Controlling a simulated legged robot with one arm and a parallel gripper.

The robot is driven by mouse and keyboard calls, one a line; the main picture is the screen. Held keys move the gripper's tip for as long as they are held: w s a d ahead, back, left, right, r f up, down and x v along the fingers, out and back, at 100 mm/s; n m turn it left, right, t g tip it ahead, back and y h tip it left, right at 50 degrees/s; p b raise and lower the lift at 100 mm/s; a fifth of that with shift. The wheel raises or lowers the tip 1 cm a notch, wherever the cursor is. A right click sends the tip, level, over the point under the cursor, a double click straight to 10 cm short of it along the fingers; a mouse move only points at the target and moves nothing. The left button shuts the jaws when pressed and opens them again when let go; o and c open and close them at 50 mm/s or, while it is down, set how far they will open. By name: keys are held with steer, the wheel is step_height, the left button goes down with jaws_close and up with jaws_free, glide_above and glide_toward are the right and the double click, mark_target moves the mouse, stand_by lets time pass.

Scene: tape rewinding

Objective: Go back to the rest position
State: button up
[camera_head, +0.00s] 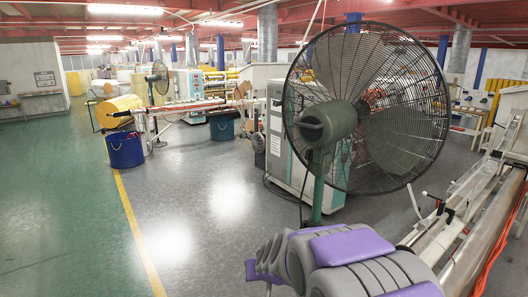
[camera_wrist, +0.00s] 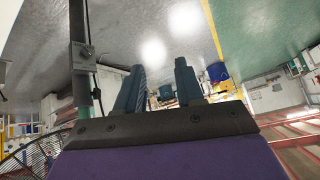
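My gripper (camera_wrist: 159,66) shows in the wrist view with its two blue fingers apart and nothing between them. The wrist picture is upside down, with the floor at the top and the ceiling beams at the lower right. In the head view my grey and purple arm is folded close at the bottom, right of centre. The gripper's fingers cannot be made out there. No object is held.
A large black-caged fan (camera_head: 365,108) stands just beyond my arm. A long metal machine frame (camera_head: 470,215) runs along the right. Blue bins (camera_head: 125,150) and yellow rolls (camera_head: 118,112) stand further off at left. The grey floor (camera_head: 200,215) at left is clear.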

steer(key=s+d+g+h, duration=0.1)
steer(key=s+d+g, duration=0.2)
steer(key=s, duration=1)
steer(key=s+d+r+m+g+h, duration=0.1)
steer(key=s+d+g, duration=0.2)
steer(key=s+d, duration=0.4)
steer(key=s+d+r+m+g+h, duration=0.1)
steer(key=s+d+g, duration=0.2)
steer(key=s, duration=1.8)
steer(key=d, duration=0.2)
steer(key=shift+d+b, duration=0.3)
steer(key=shift+d, duration=0.05)
